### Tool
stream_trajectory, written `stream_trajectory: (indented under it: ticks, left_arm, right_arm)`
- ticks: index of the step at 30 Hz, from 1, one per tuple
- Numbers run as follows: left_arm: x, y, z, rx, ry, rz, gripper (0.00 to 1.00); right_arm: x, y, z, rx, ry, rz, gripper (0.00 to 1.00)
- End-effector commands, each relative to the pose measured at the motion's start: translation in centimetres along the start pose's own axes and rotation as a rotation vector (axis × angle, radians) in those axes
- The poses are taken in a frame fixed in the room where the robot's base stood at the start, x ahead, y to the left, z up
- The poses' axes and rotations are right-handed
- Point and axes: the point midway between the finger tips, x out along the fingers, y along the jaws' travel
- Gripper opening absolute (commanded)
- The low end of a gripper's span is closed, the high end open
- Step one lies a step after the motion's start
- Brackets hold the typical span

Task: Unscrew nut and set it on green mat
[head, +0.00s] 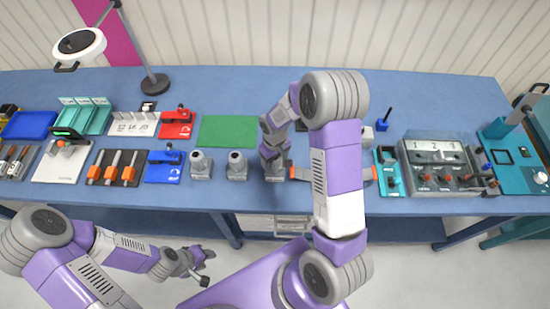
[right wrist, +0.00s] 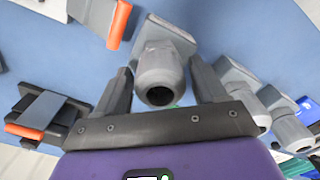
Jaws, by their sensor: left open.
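The green mat (head: 228,130) lies flat and bare on the blue table. Two grey cable glands with round nuts, one (head: 201,165) and another (head: 237,165), stand in front of it. In the right wrist view a third gland's grey nut (right wrist: 159,75) sits on its square base, between the two fingers of my right gripper (right wrist: 160,88). The fingers are apart, with a narrow gap beside the nut. In the head view my right gripper (head: 274,172) hides most of that gland. My left gripper (head: 205,280) is open and empty, below the table's front edge.
Left of the glands are a blue clamp block (head: 164,168), a red one (head: 178,125) and a board of orange-handled tools (head: 117,168). A grey numbered box (head: 436,165) stands to the right. Orange-ended parts lie right of my right gripper.

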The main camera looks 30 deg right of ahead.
Motion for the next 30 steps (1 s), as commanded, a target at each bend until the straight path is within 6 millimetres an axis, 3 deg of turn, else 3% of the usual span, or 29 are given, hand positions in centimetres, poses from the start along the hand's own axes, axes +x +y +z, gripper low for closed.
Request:
stream_trajectory:
  ticks: [1,9,14,30]
  left_arm:
    - [0.0,0.0,0.0,0.000,0.000,0.000,0.43]
    - [0.0,0.0,0.0,0.000,0.000,0.000,0.43]
    - [0.1,0.0,0.0,0.000,0.000,0.000,0.43]
    - [-1.8,0.7,0.1,0.000,0.000,0.000,0.43]
  right_arm:
    - [0.0,0.0,0.0,0.000,0.000,0.000,0.62]
    - [0.0,0.0,0.0,0.000,0.000,0.000,0.25]
    - [0.0,0.0,0.1,-0.107,-0.001,-0.001,0.24]
    - [-0.2,0.0,0.1,-1.041,-0.002,-0.003,0.24]
